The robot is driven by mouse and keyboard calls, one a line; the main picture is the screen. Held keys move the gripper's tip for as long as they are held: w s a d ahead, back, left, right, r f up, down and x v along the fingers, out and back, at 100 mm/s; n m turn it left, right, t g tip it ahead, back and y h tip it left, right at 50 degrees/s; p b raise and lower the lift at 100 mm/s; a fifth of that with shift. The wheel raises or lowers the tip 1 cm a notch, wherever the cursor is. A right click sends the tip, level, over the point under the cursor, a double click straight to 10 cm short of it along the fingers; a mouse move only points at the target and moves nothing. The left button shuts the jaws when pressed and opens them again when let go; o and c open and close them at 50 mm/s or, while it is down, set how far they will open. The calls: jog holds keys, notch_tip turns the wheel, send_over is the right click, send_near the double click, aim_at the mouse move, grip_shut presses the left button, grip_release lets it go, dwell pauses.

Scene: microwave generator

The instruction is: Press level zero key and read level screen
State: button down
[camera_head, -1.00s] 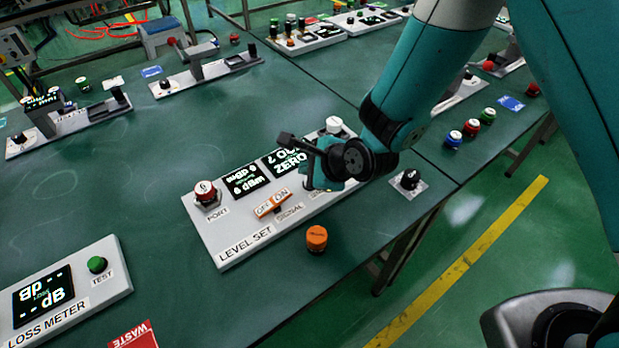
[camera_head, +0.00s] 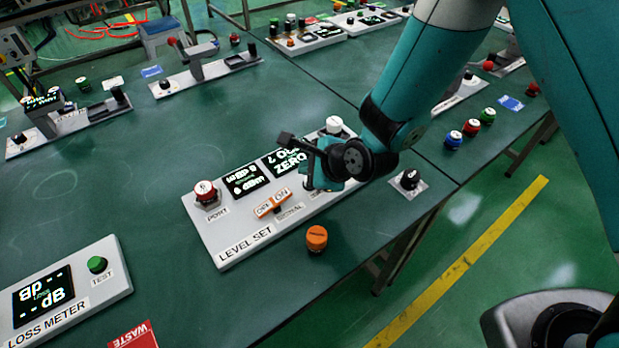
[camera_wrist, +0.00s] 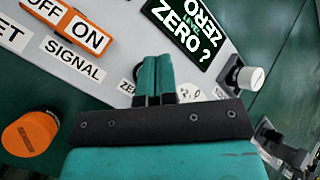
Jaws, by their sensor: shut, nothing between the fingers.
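The LEVEL SET panel (camera_head: 228,240) lies on the green table. It carries a left screen (camera_head: 245,180) with dBm lines, and a right screen (camera_head: 285,162) showing ZERO. In the wrist view the right screen (camera_wrist: 187,32) reads "ZERO ?", partly cut off. My gripper (camera_head: 309,183) is shut and empty, low over the panel's front right. In the wrist view my gripper's fingers (camera_wrist: 156,72) cover most of the key spot beside a "ZE..." label (camera_wrist: 127,87). A dark rim shows just left of the fingers; whether they touch the key I cannot tell.
An orange ON/OFF switch (camera_head: 272,204) and a red-capped port (camera_head: 205,192) sit on the panel. A white knob (camera_head: 334,125) stands at its far end. An orange cap (camera_head: 316,238) is in front. A black knob (camera_head: 410,179) is to the right.

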jog(key=shift+f, duration=0.1)
jog(key=shift+f, duration=0.3)
jog(key=shift+f+b, duration=0.55)
jog(key=shift+b, duration=0.05)
dwell(0.6)
jog(key=shift+r, duration=0.1)
jog(key=shift+r+p, duration=0.8)
jog(key=shift+r, duration=0.05)
jog(key=shift+r, duration=0.15)
notch_tip(320, 180, up, 5)
jog(key=p, duration=0.4)
dwell(0.7)
